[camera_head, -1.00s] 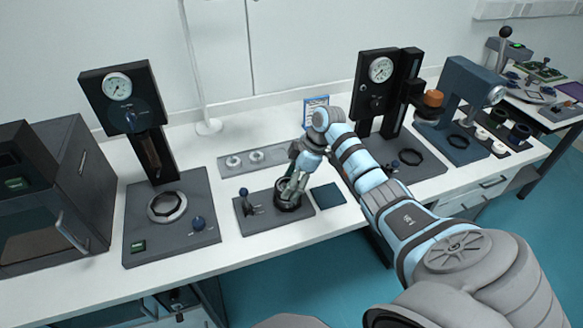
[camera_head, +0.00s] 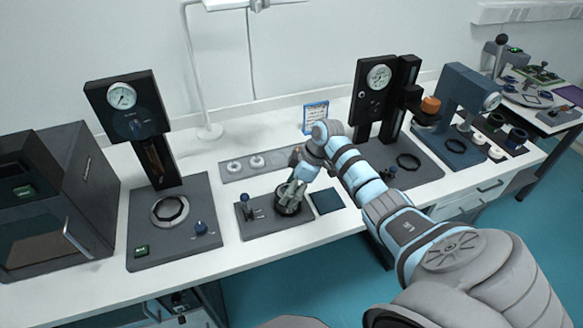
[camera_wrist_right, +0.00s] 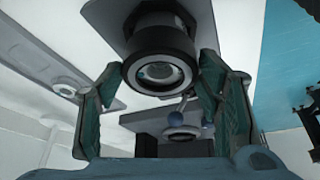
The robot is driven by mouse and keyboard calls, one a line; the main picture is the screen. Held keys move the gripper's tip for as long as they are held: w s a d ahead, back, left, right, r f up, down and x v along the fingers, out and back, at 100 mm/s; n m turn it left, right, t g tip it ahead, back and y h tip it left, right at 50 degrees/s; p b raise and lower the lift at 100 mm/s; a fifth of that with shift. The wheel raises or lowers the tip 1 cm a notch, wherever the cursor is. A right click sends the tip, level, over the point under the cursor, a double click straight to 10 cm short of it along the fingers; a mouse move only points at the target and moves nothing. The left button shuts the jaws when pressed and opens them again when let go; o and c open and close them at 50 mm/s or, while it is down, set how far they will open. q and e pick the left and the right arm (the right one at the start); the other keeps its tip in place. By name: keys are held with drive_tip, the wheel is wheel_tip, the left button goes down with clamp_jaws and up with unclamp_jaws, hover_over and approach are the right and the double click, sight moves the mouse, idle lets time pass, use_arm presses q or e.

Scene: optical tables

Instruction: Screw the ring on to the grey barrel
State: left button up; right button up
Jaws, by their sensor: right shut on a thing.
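My right gripper (camera_head: 291,196) reaches down over a dark fixture plate (camera_head: 262,231) on the white bench. I cannot tell how far the ring is threaded on. In the head view the ring and barrel are a small dark round shape (camera_head: 288,209), partly covered by the fingers. My left gripper is not in view.
A blue-knobbed lever (camera_head: 245,200) stands left of the barrel on the same plate. A dark blue mat (camera_head: 326,201) lies to the right. A grey tray (camera_head: 268,162) with light rings is behind. Gauge presses stand left (camera_head: 125,95) and right (camera_head: 380,77).

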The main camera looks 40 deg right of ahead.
drive_tip(key=m+p, duration=0.2)
drive_tip(key=p, duration=0.1)
drive_tip(key=shift+r+t+h, duration=0.3)
drive_tip(key=shift+r, duration=0.1)
drive_tip(key=shift+a+f+m+h, duration=0.15)
drive_tip(key=shift+m+h, duration=0.25)
drive_tip(key=shift+m, duration=0.7)
drive_tip(key=m+h, duration=0.1)
drive_tip(key=m, duration=0.2)
drive_tip(key=shift+w+f+t, duration=0.1)
drive_tip(key=shift+t, duration=0.3)
drive_tip(key=shift+c, duration=0.8)
drive_tip(key=m+h, duration=0.2)
drive_tip(key=m, duration=0.3)
drive_tip(key=shift+m, duration=0.3)
drive_tip(key=m+h, duration=0.1)
drive_tip(key=m, duration=0.2)
drive_tip(key=shift+g, duration=0.4)
drive_tip(key=o, duration=1.3)
drive_tip(key=shift+d+f, duration=0.1)
drive_tip(key=shift+d, duration=0.15)
drive_tip(key=shift+d+f, duration=0.1)
drive_tip(key=shift+f, duration=0.05)
drive_tip(key=shift+a, duration=0.25)
drive_tip(key=shift+c, duration=0.8)
